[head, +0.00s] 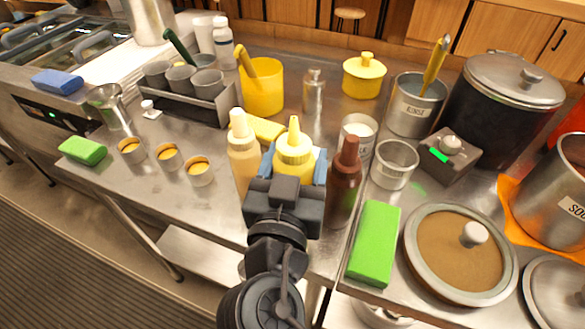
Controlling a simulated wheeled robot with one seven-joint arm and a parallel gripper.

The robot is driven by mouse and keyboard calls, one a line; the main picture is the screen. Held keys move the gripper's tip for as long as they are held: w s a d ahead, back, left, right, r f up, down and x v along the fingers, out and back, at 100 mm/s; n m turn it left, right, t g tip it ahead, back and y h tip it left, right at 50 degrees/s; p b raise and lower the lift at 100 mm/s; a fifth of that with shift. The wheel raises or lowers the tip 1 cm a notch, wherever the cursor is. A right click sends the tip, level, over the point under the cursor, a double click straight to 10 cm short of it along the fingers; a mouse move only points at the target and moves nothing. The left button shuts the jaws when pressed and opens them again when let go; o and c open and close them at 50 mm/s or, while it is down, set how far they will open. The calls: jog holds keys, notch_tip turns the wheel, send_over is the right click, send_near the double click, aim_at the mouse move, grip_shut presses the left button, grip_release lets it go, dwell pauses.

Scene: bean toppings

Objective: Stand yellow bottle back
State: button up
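The yellow bottle (294,151) has a pale yellow pointed nozzle and stands upright near the front edge of the steel counter. My gripper (291,168) is at it, with its blue-grey fingers on the left and right sides of the bottle. The gripper body hides the bottle's lower part, so I cannot tell whether the fingers press on it or whether its base touches the counter. A tan bottle (243,152) stands close on the left. A dark brown-red bottle (346,178) stands close on the right.
A yellow sponge (266,130) lies behind the bottles. A green block (375,243) and a lidded pan (458,254) are at the front right. Several small orange-filled cups, including one (200,171), are at left. A yellow container (262,88) stands behind.

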jog(key=w+a+f, duration=0.1)
jog(key=w+f, duration=0.2)
jog(key=f, duration=0.3)
jog(key=shift+p, duration=0.4)
jog(key=shift+w+f, duration=0.1)
jog(key=o, duration=0.6)
jog(key=shift+o, duration=0.2)
jog(key=s+a+b, duration=0.1)
jog(key=s+b, duration=0.2)
jog(key=s, duration=0.9)
jog(key=shift+a+b, duration=0.3)
jog(key=shift+a, duration=0.05)
